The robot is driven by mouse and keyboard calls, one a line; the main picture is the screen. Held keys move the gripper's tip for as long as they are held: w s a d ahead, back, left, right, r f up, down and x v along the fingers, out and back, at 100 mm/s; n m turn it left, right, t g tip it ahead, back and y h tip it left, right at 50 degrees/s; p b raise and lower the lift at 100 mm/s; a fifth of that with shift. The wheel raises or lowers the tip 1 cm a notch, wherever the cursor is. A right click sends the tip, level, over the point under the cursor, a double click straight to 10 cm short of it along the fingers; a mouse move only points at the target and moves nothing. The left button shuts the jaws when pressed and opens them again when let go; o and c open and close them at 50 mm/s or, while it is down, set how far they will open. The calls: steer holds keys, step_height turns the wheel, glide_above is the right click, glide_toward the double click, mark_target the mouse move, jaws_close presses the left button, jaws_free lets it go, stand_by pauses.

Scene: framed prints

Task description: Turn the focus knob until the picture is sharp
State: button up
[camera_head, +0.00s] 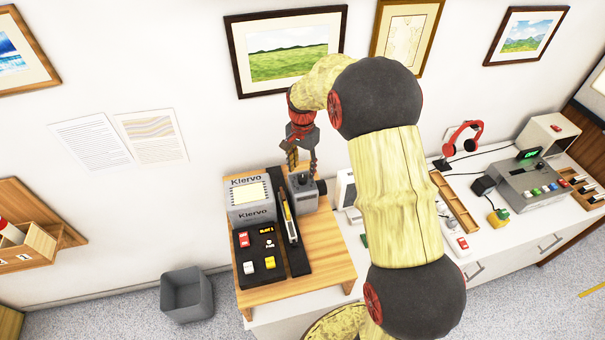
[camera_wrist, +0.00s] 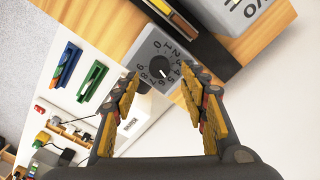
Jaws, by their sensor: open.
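A grey box (camera_head: 308,193) with a dark knob (camera_head: 322,187) on its side stands on the wooden bench. In the wrist view the black focus knob (camera_wrist: 158,67) sits in a ring of numbers on the box's grey dial face (camera_wrist: 153,48). My gripper (camera_head: 302,168) is just above the box in the head view. In the wrist view my gripper (camera_wrist: 160,77) is open, its fingers either side of the knob and apart from it. The grey Klervo unit (camera_head: 249,211) has a pale lit screen (camera_head: 251,197); its picture is too small to judge.
Headphones (camera_head: 463,138) and a grey button console (camera_head: 530,183) stand on the white counter at right.

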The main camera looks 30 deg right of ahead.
mark_target(302, 177)
step_height(302, 177, up, 8)
steer(key=shift+f, duration=0.1)
stand_by(0.7)
steer(key=s+a+f+n+t+b, duration=0.1)
steer(key=s+a+n+b, duration=0.3)
steer(key=s, duration=0.6)
steer(key=s+a+f+n+t+b, duration=0.1)
steer(key=s+a+n+t+b, duration=0.1)
steer(key=s+a+n+b, duration=0.2)
steer(key=s+a+f+n+t+b, duration=0.1)
steer(key=s+a+n+b, duration=0.3)
steer(key=s+b, duration=0.5)
steer(key=s+t, duration=0.1)
steer(key=s, duration=0.6)
steer(key=shift+s+t+b, duration=0.2)
steer(key=shift+t+b, duration=0.1)
steer(key=shift+r, duration=0.1)
steer(key=shift+c, duration=0.6)
